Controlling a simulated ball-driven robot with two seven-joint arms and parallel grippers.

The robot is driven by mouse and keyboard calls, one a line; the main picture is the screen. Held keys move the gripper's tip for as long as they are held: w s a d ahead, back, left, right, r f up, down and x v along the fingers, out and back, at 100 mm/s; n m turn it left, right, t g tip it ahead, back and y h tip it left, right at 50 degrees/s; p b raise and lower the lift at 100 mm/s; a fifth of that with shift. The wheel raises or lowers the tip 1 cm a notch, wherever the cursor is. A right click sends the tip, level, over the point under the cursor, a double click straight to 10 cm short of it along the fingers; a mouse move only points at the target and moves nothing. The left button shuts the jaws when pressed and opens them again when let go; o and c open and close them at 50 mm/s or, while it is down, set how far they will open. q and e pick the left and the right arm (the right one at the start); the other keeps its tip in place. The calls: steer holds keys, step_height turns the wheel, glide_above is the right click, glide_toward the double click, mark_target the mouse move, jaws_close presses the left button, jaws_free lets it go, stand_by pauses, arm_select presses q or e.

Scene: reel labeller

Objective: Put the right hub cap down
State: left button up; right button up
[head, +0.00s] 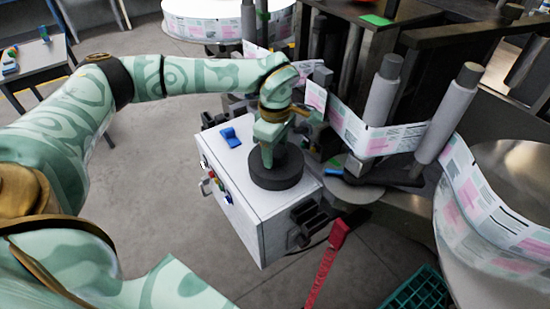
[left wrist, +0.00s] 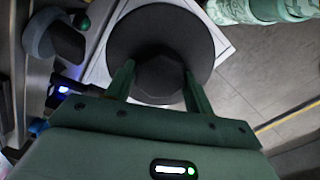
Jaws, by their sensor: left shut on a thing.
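The hub cap (head: 277,170) is a dark, thick disc with a raised knob. In the head view it is on or just over the white top of a control box (head: 233,160); I cannot tell whether it touches. My left gripper (head: 267,160) points down and is shut on its knob. In the left wrist view the hub cap (left wrist: 160,45) shows between the two green fingers of the gripper (left wrist: 158,85), with the faceted knob between them. The box top shows behind the disc. My right gripper is in neither view.
A blue clip-like part (head: 230,137) lies on the box top, left of the hub cap. Rollers (head: 382,90) with a printed label web (head: 370,135) stand to the right. A red strap-like thing (head: 330,262) hangs in front, near a green crate (head: 418,292).

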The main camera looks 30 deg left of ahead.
mark_target(276, 148)
arm_select(q)
steer(key=f, duration=0.3)
steer(key=shift+w+a+f, duration=0.2)
steer(key=shift+w+f, duration=0.05)
steer(key=shift+f, duration=0.2)
steer(key=o, duration=1.1)
steer(key=shift+f, duration=0.1)
steer(key=shift+c, duration=0.2)
step_height(276, 148, up, 12)
steer(key=shift+r+p, duration=0.2)
steer(key=shift+p, duration=0.4)
steer(key=shift+d+f, duration=0.1)
